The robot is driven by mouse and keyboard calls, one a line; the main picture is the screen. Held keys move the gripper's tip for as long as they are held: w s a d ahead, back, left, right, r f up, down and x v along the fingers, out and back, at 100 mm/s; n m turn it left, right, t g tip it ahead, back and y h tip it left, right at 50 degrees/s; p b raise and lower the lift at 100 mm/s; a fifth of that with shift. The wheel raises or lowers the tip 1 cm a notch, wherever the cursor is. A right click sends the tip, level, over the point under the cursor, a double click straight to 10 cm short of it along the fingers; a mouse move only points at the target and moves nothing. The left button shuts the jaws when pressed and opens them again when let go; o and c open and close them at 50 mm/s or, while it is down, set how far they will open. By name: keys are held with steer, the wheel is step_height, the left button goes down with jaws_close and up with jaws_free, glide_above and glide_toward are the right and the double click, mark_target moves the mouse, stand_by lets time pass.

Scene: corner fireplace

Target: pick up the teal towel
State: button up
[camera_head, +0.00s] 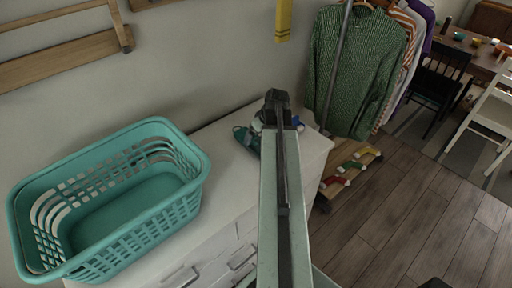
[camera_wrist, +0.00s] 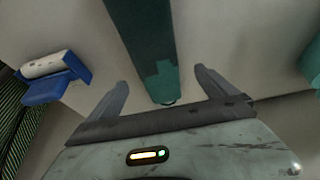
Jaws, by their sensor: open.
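The teal towel (camera_wrist: 150,45) shows in the wrist view as a long dark teal strip on the pale dresser top. Its near end lies between the two spread fingers of my gripper (camera_wrist: 161,88), with a gap on either side. My gripper is open and empty. In the head view only a small part of the towel (camera_head: 244,136) shows, just left of my arm. My arm hides the rest of it and most of the gripper there.
A teal plastic basket (camera_head: 190,160) stands on the white dresser (camera_head: 228,182), left of the towel. A blue and white object (camera_wrist: 50,85) lies left of the gripper in the wrist view. A clothes rack with a green patterned shirt (camera_head: 358,70) stands beyond the dresser.

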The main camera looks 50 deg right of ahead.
mark_target(256, 142)
steer(key=b+x, duration=0.5)
steer(key=x, duration=0.1)
steer(key=shift+s+d+f, duration=0.1)
steer(key=shift+d, duration=0.05)
steer(key=shift+s, duration=0.1)
steer(key=c, duration=1.6)
steer(key=shift+r+p, duration=0.3)
